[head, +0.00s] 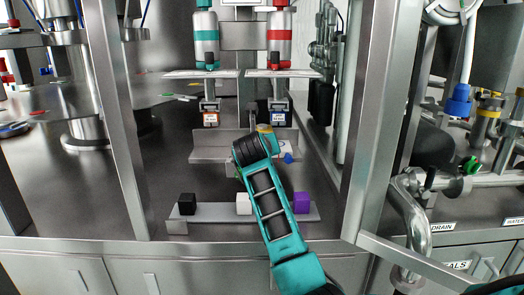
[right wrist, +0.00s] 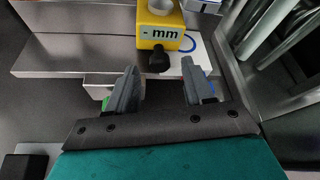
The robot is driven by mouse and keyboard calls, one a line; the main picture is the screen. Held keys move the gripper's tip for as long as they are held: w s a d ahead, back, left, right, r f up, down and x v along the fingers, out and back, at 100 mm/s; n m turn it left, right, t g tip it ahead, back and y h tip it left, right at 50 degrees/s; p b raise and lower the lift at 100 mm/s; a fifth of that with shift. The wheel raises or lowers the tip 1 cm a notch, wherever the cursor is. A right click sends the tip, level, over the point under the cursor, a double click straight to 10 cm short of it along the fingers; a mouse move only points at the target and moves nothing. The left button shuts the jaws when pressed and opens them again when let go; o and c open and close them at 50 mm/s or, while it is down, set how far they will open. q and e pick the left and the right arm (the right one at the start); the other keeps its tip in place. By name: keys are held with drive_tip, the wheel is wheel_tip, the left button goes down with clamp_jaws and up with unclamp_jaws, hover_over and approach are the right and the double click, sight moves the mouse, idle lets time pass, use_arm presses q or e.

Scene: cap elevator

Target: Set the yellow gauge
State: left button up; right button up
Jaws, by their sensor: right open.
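The yellow gauge (right wrist: 160,32) is a small yellow block marked "mm", with a round grey top and a black knob (right wrist: 158,60) on its front. It stands on a metal ledge (right wrist: 75,57). In the head view only a bit of the gauge (head: 264,128) shows behind my right wrist. My right gripper (right wrist: 160,64) is open, its two grey fingers pointing at the gauge. In the right wrist view the knob appears between the fingertips; I cannot tell whether it lies within their reach, and no contact is visible. My left gripper is not in view.
A lower shelf (head: 225,212) holds a black cube (head: 187,203), a white cube (head: 243,203) and a purple cube (head: 301,202). Teal-banded (head: 206,40) and red-banded (head: 280,40) cylinders hang above the ledge. Metal posts (head: 118,120) (head: 378,120) frame the opening.

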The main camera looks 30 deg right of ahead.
drive_tip(key=shift+x, duration=0.85)
clamp_jaws()
